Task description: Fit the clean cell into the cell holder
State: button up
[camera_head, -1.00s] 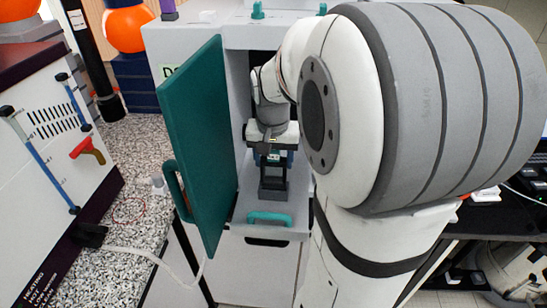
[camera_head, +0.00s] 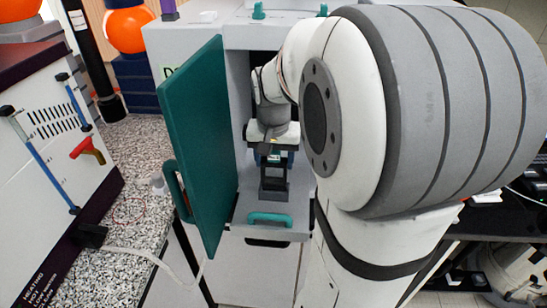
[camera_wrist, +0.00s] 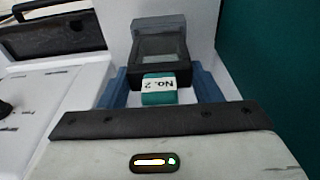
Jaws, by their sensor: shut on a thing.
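In the wrist view, my gripper (camera_wrist: 160,92) has its two blue fingers on either side of a teal part with a white "No. 2" label. This is the cell (camera_wrist: 158,88), and the gripper is shut on it. Just beyond it stands the dark frame of the cell holder (camera_wrist: 160,70), with a grey, glassy part above. I cannot tell how far the cell sits in the holder. In the head view, my gripper (camera_head: 273,158) is inside the instrument's open compartment, directly above the dark holder (camera_head: 273,184). My arm hides the compartment's right side.
The teal door (camera_head: 195,145) stands open on the left of the compartment. A teal handle (camera_head: 269,218) is at the compartment's front edge. A white instrument (camera_head: 45,130) stands at the far left, beside a speckled bench (camera_head: 120,185). The compartment is narrow.

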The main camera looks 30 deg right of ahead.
aim_at(275, 172)
jog(key=shift+f+b, duration=1.75)
jog(key=shift+f, duration=0.45)
jog(key=o, duration=1.3)
jog(key=r, duration=0.5)
jog(key=s+r, duration=0.1)
jog(key=r, duration=0.1)
jog(key=shift+a+r, duration=0.35)
jog(key=shift+r, duration=0.05)
